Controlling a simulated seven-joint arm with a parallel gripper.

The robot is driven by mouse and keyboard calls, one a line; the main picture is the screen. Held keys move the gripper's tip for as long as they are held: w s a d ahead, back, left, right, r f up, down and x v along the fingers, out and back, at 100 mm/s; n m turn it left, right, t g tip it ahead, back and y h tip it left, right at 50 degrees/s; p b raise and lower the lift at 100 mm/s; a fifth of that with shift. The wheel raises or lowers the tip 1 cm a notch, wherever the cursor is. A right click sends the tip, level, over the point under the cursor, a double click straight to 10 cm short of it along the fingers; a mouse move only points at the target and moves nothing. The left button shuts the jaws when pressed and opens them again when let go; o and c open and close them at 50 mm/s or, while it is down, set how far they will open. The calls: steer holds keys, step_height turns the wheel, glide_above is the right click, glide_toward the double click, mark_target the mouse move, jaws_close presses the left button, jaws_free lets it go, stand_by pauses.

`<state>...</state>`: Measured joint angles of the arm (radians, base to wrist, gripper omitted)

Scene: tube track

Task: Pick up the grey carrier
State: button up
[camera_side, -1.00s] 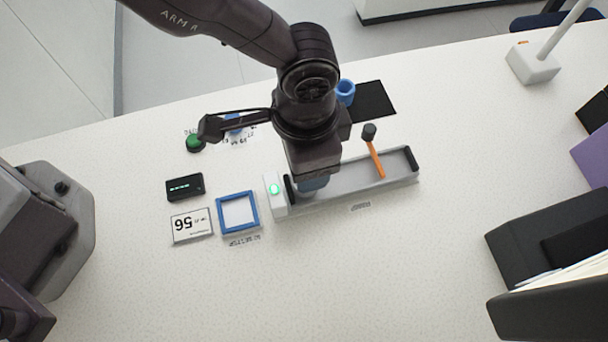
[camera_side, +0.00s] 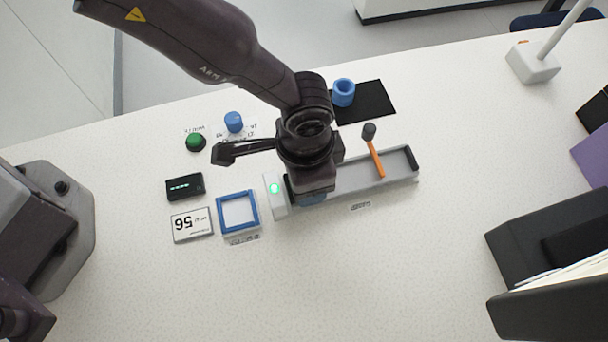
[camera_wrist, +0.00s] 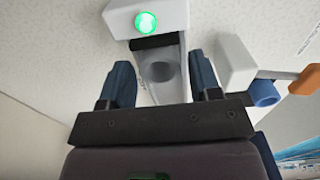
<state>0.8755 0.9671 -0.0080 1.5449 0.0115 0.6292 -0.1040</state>
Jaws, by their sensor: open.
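My gripper (camera_side: 312,198) is over the left end of the long grey track (camera_side: 350,182) in the side view, and it hides what lies under it there. In the wrist view my gripper (camera_wrist: 161,80) is open, with one dark blue finger on each side of the track. A grey piece with a round hollow, apparently the grey carrier (camera_wrist: 161,72), shows between the fingers. I cannot tell whether the fingers touch it. A white end block with a lit green lamp (camera_side: 275,189) stands at the track's left end; it also shows in the wrist view (camera_wrist: 147,21).
An orange lever with a black knob (camera_side: 376,158) stands at the track. A blue square frame (camera_side: 238,228), a number card (camera_side: 191,225) and a green button (camera_side: 195,142) lie left. The front table is clear.

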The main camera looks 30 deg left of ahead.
steer(key=c, duration=0.6)
steer(key=shift+r, duration=2.8)
steer(key=shift+c, duration=0.2)
